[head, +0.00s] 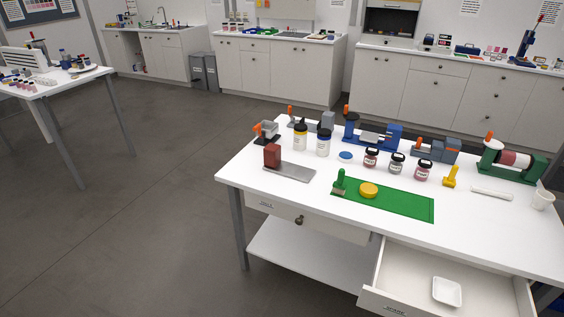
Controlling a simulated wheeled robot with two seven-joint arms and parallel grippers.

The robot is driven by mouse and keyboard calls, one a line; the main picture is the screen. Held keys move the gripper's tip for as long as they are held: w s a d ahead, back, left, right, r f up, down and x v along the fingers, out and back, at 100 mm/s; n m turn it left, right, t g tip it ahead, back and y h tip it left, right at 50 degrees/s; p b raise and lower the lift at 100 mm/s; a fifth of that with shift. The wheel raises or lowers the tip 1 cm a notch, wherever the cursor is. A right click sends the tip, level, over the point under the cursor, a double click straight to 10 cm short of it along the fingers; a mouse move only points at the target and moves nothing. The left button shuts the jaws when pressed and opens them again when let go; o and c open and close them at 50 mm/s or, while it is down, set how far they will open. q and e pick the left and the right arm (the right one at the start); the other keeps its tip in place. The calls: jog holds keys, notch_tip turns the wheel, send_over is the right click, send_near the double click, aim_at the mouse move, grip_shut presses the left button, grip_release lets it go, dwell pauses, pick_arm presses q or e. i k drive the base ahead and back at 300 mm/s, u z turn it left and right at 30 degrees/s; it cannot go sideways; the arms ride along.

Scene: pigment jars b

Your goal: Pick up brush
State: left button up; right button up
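I cannot tell for sure which item is the brush. A small green-handled tool (340,183) with a brownish lower part stands at the left end of the green mat (407,207) on the white table. A small yellow upright item (450,177) stands behind the mat's right end. A white elongated item (491,192) lies to its right. A round yellow disc (369,190) sits on the mat. Neither of my grippers is in view.
Several lidded jars (371,158) and blue devices (388,136) stand along the table's back. A red block on a metal plate (290,172) is at left. A front drawer (410,275) is open with a white tray (447,291). A white cup (542,200) stands at right.

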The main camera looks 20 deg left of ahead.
aim_at(340, 188)
jog(key=z, duration=0.1)
jog(key=k, duration=0.35)
jog(key=u, duration=1.45)
jog(key=i, duration=2.25)
jog(key=z, duration=1.4)
jog(key=i, duration=0.25)
jog(key=u, duration=0.05)
